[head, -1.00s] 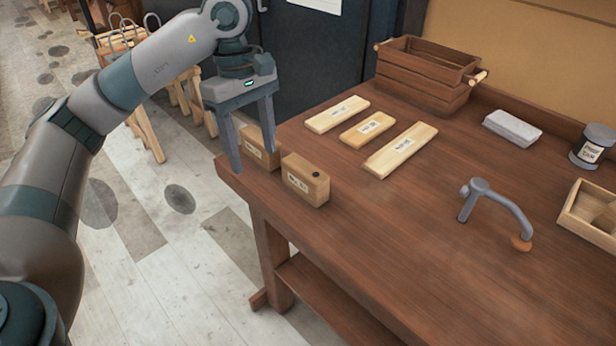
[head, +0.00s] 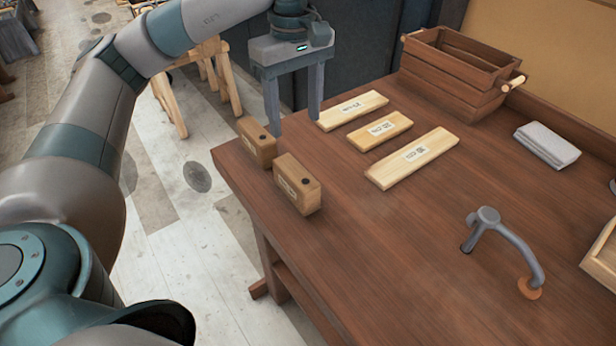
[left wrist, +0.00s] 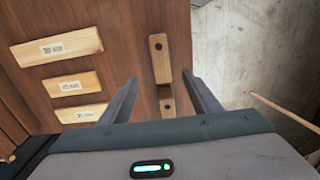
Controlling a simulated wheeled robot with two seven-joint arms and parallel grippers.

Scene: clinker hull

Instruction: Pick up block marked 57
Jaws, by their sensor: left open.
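Two upright brown wooden blocks, each with a dark spot on top, stand near the table's left edge. The front block (head: 298,184) has a pale label too small to read. The rear block (head: 257,142) shows no readable number, so I cannot tell which is 57. My left gripper (head: 293,122) is open and empty, pointing down just beyond and right of the rear block. In the left wrist view, the front block (left wrist: 159,58) lies ahead of the open fingers (left wrist: 160,88), and the rear block (left wrist: 166,103) shows partly between them. My right gripper is not in view.
Three flat labelled boards (head: 412,158) lie right of the blocks on the brown table (head: 400,250). A wooden crate (head: 460,70), a grey folded cloth (head: 547,145) and a grey bent-handled tool (head: 508,245) are farther right. The table's left edge is close to the blocks.

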